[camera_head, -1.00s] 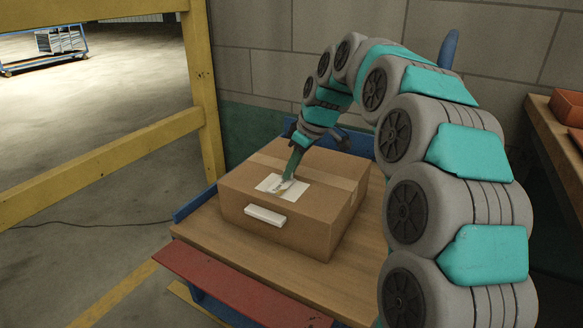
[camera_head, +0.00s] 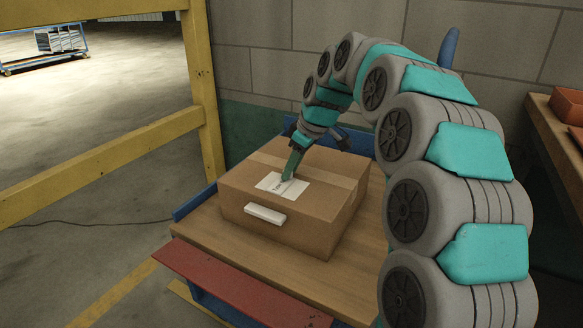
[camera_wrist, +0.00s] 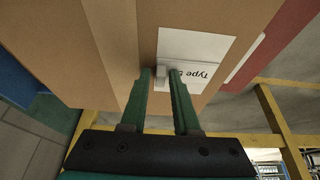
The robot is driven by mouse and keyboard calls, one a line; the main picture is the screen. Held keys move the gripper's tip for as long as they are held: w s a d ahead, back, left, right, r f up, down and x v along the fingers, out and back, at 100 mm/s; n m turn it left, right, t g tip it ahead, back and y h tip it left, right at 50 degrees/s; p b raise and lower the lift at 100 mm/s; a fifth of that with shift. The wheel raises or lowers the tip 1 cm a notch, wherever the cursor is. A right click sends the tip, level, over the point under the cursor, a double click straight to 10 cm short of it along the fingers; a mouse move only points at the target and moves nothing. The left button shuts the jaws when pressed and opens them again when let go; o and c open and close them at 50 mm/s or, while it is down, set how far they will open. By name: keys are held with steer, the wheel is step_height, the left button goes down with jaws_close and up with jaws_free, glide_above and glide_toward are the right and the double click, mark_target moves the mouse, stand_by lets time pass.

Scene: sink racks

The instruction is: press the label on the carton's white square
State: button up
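The brown carton (camera_head: 320,215) rests on the wooden table, with a white square on its top. The printed label (camera_wrist: 200,72), with the word "Type" partly readable, lies over the white square (camera_wrist: 195,43) in the wrist view; a plain white strip of the square shows beside it. A small grey tab (camera_wrist: 172,71) stands up from the label between my fingertips. My gripper (camera_head: 289,176) points down at the square, its green fingers reaching the label and closed about the tab. The fingers (camera_wrist: 163,74) hide part of the label, and the exact contact is hard to see.
A white bar (camera_head: 265,214) sticks out from the carton's front face. A yellow post frame (camera_head: 205,90) stands at the left. A red board (camera_head: 240,285) edges the table's front. Another bench with an orange bin (camera_head: 567,105) is at the right.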

steer(key=shift+o, duration=0.8)
steer(key=shift+s+d+r, duration=0.1)
steer(key=shift+d+r, duration=0.05)
steer(key=shift+r, duration=0.45)
steer(key=v, duration=0.6)
steer(key=s+d+f+m+g+h+p, duration=0.1)
steer(key=s+d+f+m+p, duration=0.1)
steer(key=s, duration=1.2)
steer(key=s+d+f+m+g+h+p, duration=0.1)
steer(key=s+d+f+m+g+p, duration=0.1)
steer(key=s, duration=1.2)
steer(key=s+d+f+m+g+h+p, duration=0.1)
steer(key=s+d+f+m+p, duration=0.2)
steer(key=s, duration=1.1)
step_height(320, 180, down, 3)
steer(key=m, duration=0.4)
steer(key=shift+d+h+p, duration=0.35)
steer(key=shift+h+p, duration=0.05)
